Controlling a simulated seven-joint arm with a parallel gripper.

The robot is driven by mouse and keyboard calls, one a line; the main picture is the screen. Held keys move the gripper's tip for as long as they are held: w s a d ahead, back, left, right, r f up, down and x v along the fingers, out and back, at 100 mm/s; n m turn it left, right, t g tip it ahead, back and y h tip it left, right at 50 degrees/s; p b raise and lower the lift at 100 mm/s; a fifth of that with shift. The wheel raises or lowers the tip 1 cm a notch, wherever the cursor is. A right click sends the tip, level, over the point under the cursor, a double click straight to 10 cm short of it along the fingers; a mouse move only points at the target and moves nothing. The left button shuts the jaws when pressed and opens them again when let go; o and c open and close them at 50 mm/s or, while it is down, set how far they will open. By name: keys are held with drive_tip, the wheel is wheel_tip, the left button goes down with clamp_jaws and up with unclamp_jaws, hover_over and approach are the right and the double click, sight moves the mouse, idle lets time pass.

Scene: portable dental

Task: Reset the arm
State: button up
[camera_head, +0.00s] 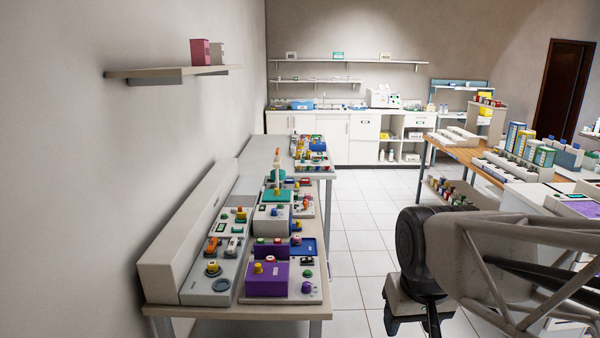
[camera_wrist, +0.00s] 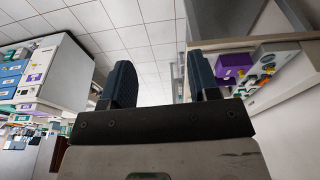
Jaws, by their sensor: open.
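My gripper (camera_wrist: 165,85) shows in the wrist view with its two dark fingers spread apart and nothing between them. White floor tiles show behind the gap. In the head view my gripper (camera_head: 412,318) hangs at the end of my arm at the lower right, over the floor aisle. It is to the right of the long bench (camera_head: 325,250) and apart from it. The fingertips are partly cut off or hard to make out there.
The bench at left carries a purple box (camera_head: 267,279), a teal block (camera_head: 277,196) and several small coloured parts. A wooden-topped table (camera_head: 460,152) with boxes stands at right. White cabinets (camera_head: 334,140) line the back wall. The tiled aisle (camera_head: 358,225) between is clear.

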drive_tip(key=shift+m, duration=0.3)
drive_tip(key=s, duration=0.4)
drive_tip(key=s+d+f, duration=0.1)
drive_tip(key=shift+s, duration=0.4)
idle(0.6)
